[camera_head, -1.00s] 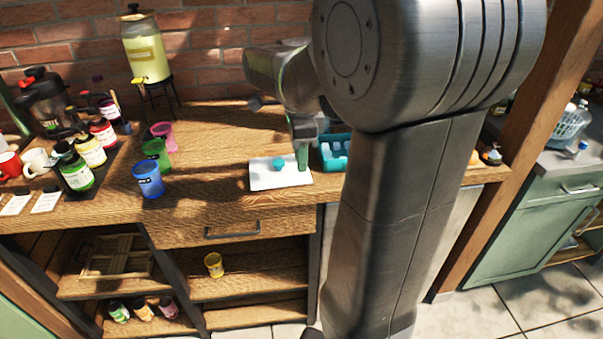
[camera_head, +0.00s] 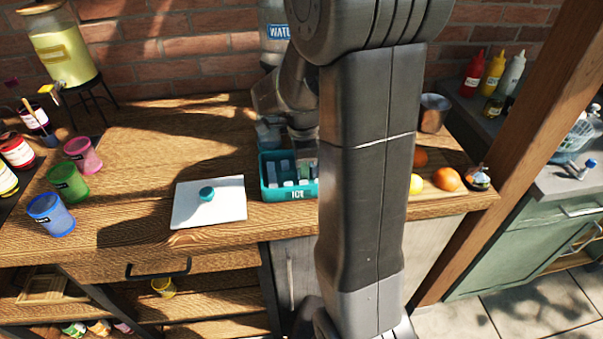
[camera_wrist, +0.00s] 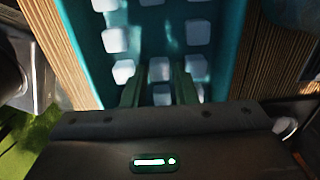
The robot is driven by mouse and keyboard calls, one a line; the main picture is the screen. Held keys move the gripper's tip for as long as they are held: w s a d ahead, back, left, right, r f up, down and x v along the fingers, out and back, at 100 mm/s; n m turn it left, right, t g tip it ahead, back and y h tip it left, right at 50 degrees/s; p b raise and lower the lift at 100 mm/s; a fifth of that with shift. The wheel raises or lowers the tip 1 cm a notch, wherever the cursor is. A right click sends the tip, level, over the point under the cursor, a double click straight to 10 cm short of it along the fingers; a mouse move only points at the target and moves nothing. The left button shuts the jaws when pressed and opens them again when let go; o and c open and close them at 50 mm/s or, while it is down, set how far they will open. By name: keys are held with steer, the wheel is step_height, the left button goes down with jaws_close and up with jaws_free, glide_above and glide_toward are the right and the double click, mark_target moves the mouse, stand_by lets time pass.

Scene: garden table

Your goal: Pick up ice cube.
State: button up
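The ice cubes are pale blocks in a teal bin marked ICE (camera_head: 298,194). In the wrist view several ice cubes (camera_wrist: 198,68) lie spread over the bin's teal floor. My gripper (camera_wrist: 159,85) points down into the bin, its two green fingers apart. One ice cube (camera_wrist: 159,66) shows between the fingertips, with another partly visible just below it. I cannot tell whether the fingers touch any cube. In the head view my arm hides the bin's right part and most of my gripper.
A white lid with a teal knob (camera_head: 184,213) lies left of the bin. Coloured cups (camera_head: 51,214) stand further left. Oranges (camera_head: 446,180), a lemon (camera_head: 416,184) and a metal cup (camera_head: 434,113) are on the right. The wooden counter (camera_head: 155,150) behind the lid is clear.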

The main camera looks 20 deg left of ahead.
jaws_close()
step_height(320, 180, up, 10)
stand_by(0.6)
steer(key=shift+a, duration=0.1)
stand_by(0.4)
